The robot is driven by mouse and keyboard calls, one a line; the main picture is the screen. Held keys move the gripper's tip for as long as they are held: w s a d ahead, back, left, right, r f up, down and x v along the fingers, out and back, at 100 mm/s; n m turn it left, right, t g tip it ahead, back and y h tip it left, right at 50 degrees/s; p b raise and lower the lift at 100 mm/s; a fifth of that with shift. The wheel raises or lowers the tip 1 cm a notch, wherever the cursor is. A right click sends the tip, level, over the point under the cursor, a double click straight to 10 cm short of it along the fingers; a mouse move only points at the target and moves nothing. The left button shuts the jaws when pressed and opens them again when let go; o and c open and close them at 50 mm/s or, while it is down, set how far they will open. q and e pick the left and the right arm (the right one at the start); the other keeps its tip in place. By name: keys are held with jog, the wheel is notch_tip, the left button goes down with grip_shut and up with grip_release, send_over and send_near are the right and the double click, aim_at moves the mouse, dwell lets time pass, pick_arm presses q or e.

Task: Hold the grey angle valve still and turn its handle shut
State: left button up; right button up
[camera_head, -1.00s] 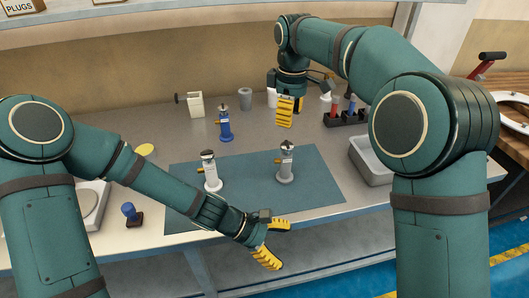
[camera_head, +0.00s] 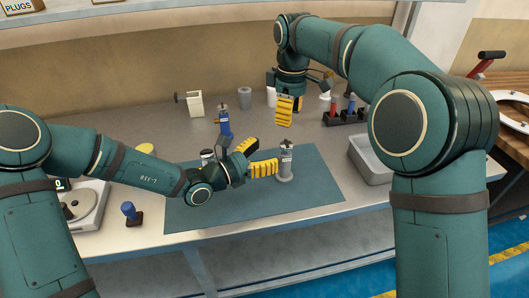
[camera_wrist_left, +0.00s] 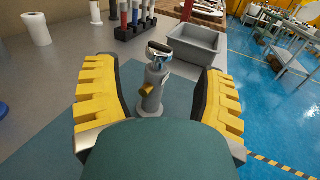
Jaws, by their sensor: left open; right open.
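The grey angle valve (camera_head: 285,168) stands upright on the blue-grey mat. Its handle (camera_head: 286,143) is on top, and a brass-coloured outlet (camera_wrist_left: 147,91) shows in the left wrist view. My left gripper (camera_head: 265,153) is open just left of the valve, its fingers pointing at it. In the left wrist view the valve body (camera_wrist_left: 153,102) stands between the two spread yellow fingers, with gaps on both sides. My right gripper (camera_head: 291,106) is open and empty, above the back of the table, behind the valve.
A white valve (camera_head: 207,155) is mostly hidden behind my left gripper. A blue valve (camera_head: 224,127) stands behind the mat (camera_head: 310,193). A grey bin (camera_head: 372,165) is right of the mat, and a dark rack (camera_head: 345,119) stands behind it. The mat's front is clear.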

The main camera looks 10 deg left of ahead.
pick_arm(q)
send_near(281, 165)
jog(key=x, duration=0.4)
jog(key=shift+w, duration=0.15)
jog(key=x, duration=0.5)
jog(key=shift+w+d, duration=0.15)
jog(key=shift+d, duration=0.1)
jog(key=shift+x, duration=0.95)
jog(key=shift+c, duration=0.3)
grip_shut()
